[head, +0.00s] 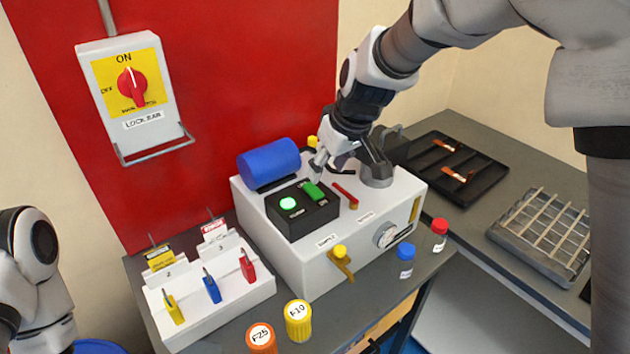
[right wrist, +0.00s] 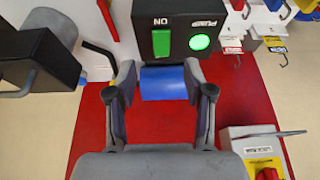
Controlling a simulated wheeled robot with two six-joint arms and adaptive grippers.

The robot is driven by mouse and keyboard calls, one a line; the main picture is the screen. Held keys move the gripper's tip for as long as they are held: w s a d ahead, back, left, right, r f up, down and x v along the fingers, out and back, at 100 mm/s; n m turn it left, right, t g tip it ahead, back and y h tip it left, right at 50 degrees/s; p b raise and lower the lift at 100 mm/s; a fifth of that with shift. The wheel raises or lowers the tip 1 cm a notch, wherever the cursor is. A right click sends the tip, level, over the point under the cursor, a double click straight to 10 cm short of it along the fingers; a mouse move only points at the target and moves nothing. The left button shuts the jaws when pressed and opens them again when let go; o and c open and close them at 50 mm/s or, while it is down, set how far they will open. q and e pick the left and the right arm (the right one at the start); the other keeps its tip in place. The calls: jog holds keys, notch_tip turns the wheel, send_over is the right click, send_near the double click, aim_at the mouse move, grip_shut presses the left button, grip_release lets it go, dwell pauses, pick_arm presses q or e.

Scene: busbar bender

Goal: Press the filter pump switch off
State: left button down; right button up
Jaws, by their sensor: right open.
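The pump switch is a green rocker (head: 313,190) on a black control box (head: 300,221) on top of the white machine. It also shows in the right wrist view (right wrist: 162,41), by an ON label. A lit green lamp (head: 288,203) sits beside it, near a PUMP label in the right wrist view (right wrist: 200,42). My right gripper (head: 345,163) is open and empty, above the machine just behind the switch in the head view. In the right wrist view its fingers (right wrist: 160,78) are spread, with the switch beyond them. I see no contact with the switch. My left gripper is out of view.
A blue cylinder (head: 269,162), a red-handled lever (head: 345,195) and a grey cylindrical part (head: 376,172) stand close around the box. A lockout switch (head: 130,85) hangs on the red wall. Tagged holders (head: 210,305), capped bottles (head: 299,322) and trays (head: 548,240) surround the machine.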

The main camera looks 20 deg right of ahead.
aim_at(317, 194)
jog(key=x, duration=0.6)
jog(key=shift+a+f+p, duration=0.1)
jog(key=shift+f+p, duration=0.25)
jog(key=shift+w+f, duration=0.2)
jog(key=shift+f, duration=0.25)
jog(key=shift+s+r, duration=0.15)
jog(key=shift+s, duration=0.05)
jog(key=shift+c, duration=1.1)
grip_shut()
